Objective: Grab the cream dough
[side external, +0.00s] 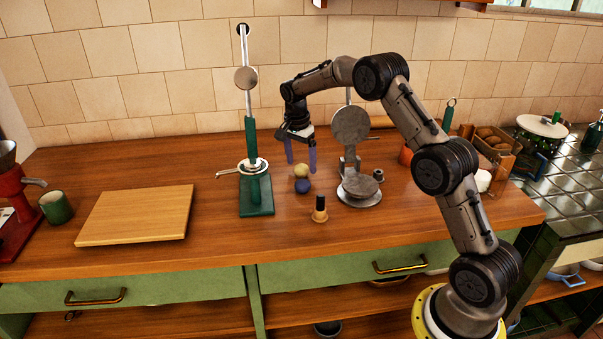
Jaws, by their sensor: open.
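The cream dough (301,171) is a small pale yellow ball on the wooden counter. A dark blue ball (303,187) lies right in front of it and may touch it. My gripper (301,166) points down with its two purple fingers apart. In this view the cream dough shows between and slightly below the fingertips. From this single view I cannot tell whether the fingers are level with the ball or above and behind it. No contact with the ball is visible.
A green stand with a lever (257,190) is left of the balls. An open metal press (358,198) is close on the right. A small black-topped stamp (320,210) stands in front. A wooden board (135,215) and green mug (56,208) lie farther left. The front counter strip is clear.

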